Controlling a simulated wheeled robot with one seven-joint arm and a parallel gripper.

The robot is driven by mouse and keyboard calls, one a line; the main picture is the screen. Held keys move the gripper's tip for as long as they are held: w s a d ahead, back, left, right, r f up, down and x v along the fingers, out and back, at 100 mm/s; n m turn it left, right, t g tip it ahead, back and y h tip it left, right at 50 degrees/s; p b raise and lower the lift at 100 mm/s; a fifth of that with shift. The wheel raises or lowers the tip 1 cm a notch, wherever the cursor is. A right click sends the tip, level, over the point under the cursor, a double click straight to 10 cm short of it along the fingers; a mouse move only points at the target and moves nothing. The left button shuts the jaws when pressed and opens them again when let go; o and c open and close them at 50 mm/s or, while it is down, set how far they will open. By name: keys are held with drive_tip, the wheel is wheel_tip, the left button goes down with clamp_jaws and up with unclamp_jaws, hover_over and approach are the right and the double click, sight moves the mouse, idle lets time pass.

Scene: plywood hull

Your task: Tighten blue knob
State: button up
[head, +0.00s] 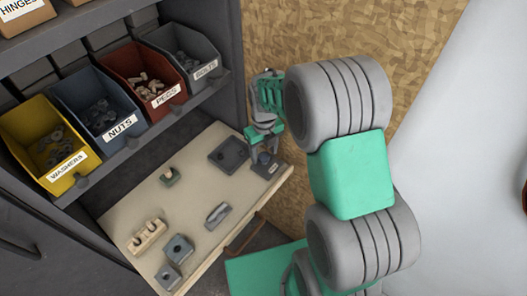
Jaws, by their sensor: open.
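The blue knob (264,158) is small and dark blue, on a grey block (268,169) near the right end of the wooden work surface. My gripper (264,146) points down right above the knob with its jaws open. Its fingers partly overlap the knob in this view. I cannot tell whether they are around it or just above it, or whether they touch it.
A dark square tray (229,154) lies left of the block. A green-grey part (170,177), a grey piece (217,214), a beige holder (148,236) and grey blocks (178,249) lie on the work surface (200,190). Yellow, blue, red and grey bins (45,140) stand on the shelf above.

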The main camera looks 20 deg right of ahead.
sight(264, 156)
wheel_tip(264, 156, up, 8)
drive_tip(key=shift+f, duration=0.1)
idle(0.4)
